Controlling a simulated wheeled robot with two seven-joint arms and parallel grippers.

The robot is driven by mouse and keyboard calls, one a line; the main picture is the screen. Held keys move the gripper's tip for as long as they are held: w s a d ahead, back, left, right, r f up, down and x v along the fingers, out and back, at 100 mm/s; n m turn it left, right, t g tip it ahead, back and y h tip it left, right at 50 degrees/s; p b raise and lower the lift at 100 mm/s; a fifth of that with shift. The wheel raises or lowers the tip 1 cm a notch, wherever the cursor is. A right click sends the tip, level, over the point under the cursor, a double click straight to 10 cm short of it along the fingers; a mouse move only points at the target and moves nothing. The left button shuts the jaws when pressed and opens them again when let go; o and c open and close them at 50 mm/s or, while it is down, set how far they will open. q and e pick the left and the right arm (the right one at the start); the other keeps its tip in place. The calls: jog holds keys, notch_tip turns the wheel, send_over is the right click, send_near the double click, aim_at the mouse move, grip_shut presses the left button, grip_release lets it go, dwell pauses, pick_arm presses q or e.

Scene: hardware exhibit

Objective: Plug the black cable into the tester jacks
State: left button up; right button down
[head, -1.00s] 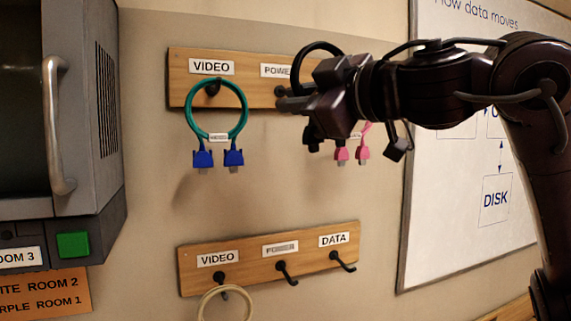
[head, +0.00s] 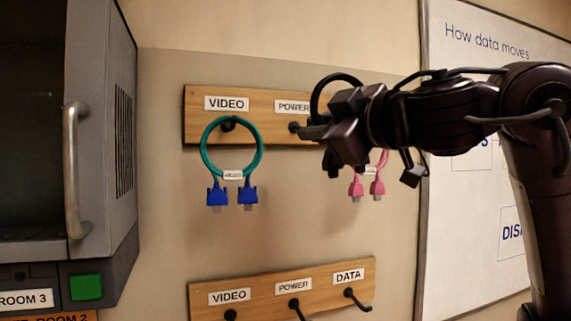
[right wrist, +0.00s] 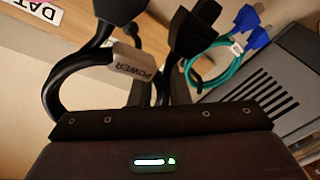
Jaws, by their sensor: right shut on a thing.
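The black cable (head: 335,80) shows as a loop above my right gripper (head: 308,130) at the POWER hook of the upper wooden rack (head: 270,131). My right gripper is shut on this cable. In the right wrist view the black cable (right wrist: 56,88) curves beside the fingers, with a grey tag reading POWER (right wrist: 134,66). Its plug ends are hard to make out among the dark fingers. I cannot tell whether the cable is still on the hook. No tester jacks are recognisable in view. My left gripper is not in view.
A green cable (head: 207,150) with blue plugs hangs on the VIDEO hook. A pink cable (head: 377,187) hangs partly behind my right gripper. A lower rack (head: 270,295) has hooks. A grey cabinet (head: 103,180) with a handle stands left. A whiteboard (head: 475,240) is right.

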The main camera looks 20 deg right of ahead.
jog(key=w+a+f+p, duration=0.1)
jog(key=w, duration=0.2)
jog(key=w+a+f+p, duration=0.1)
jog(key=w+f, duration=0.1)
jog(key=w, duration=0.1)
jog(key=w+a+f+p, duration=0.1)
jog(key=w+f, duration=0.1)
jog(key=shift+w+p, duration=0.35)
jog(key=shift+w, duration=0.05)
jog(key=shift+w+f, duration=0.1)
jog(key=shift+w, duration=0.05)
jog(key=shift+s+f+b, duration=0.2)
jog(key=shift+f+b, duration=0.1)
jog(key=shift+b, duration=0.05)
jog(key=c, duration=1.4)
grip_release()
jog(key=shift+w+f, duration=0.1)
jog(key=shift+w, duration=0.05)
jog(key=shift+o, duration=0.2)
